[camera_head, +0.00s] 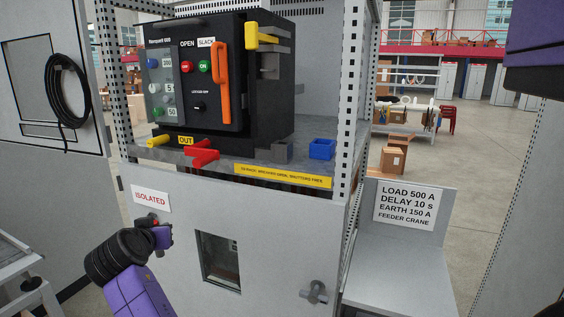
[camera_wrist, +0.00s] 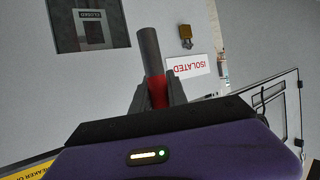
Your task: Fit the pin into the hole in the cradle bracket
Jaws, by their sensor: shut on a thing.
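The pin (camera_wrist: 151,52) is a dark grey rod with a red section at its base, seen in the wrist view. My gripper (camera_wrist: 157,97) is shut on the red section, and the grey rod sticks out beyond the fingers. In the head view my gripper (camera_head: 162,237) is in front of the grey cabinet door, below the ISOLATED label. The pin is hard to make out there. I cannot clearly identify the cradle bracket or its hole. A dark grey block (camera_head: 282,152) sits on the shelf beside the breaker, and I cannot tell if it belongs to the bracket.
The black breaker (camera_head: 215,85) with an orange handle stands on the shelf. Perforated posts flank the shelf. A door handle (camera_head: 315,292) protrudes low right.

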